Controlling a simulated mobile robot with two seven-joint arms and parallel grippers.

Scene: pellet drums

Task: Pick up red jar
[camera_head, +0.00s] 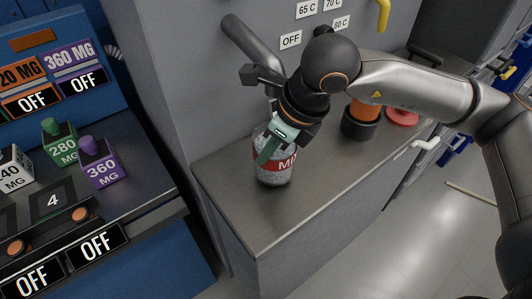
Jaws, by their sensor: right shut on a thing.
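A clear jar (274,174) with a red band lettered "MI…" and grey contents is on the grey metal counter (225,190), near its front left part. It looks upright. My right gripper (272,148) comes down from above and is shut on the jar's upper part. The green fingers cover the jar's top and part of its band. I cannot tell whether the jar's base touches the counter. My left gripper is not in view.
An orange and black cylinder (361,118) and a red round piece (402,116) are on the counter behind my right arm. At left, a blue bench holds a green block (60,145), a purple block (101,165) and a white block (14,170). The counter's front is bare.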

